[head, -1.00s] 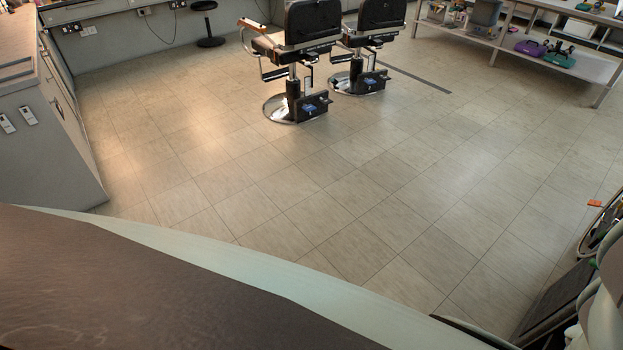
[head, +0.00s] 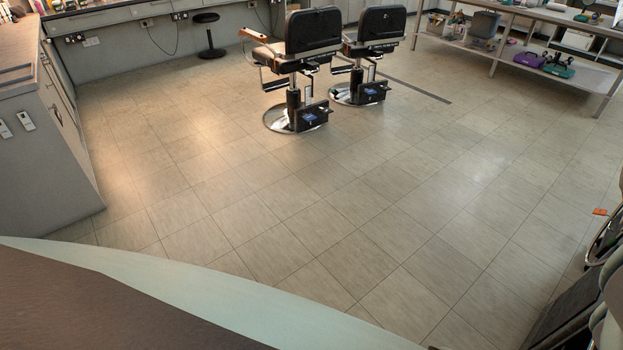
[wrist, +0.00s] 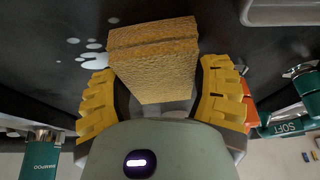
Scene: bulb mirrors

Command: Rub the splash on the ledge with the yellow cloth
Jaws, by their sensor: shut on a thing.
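The yellow cloth (wrist: 155,75) is a thick folded block with a rough weave, in the middle of the wrist view. My gripper (wrist: 160,62) has yellow ribbed fingers on both sides of the cloth and is shut on it. The splash (wrist: 95,60) shows as several white blobs on the dark ledge (wrist: 45,50), to the left of the cloth. Whether the cloth touches the ledge I cannot tell. The head view shows neither cloth nor splash.
A teal shampoo bottle (wrist: 42,150) is at the lower left of the wrist view. Another teal bottle (wrist: 290,124) and an orange item (wrist: 249,105) are right of my gripper. A pale tray edge (wrist: 285,12) is at top right. Two black chairs (head: 313,30) stand on open tiled floor (head: 300,210).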

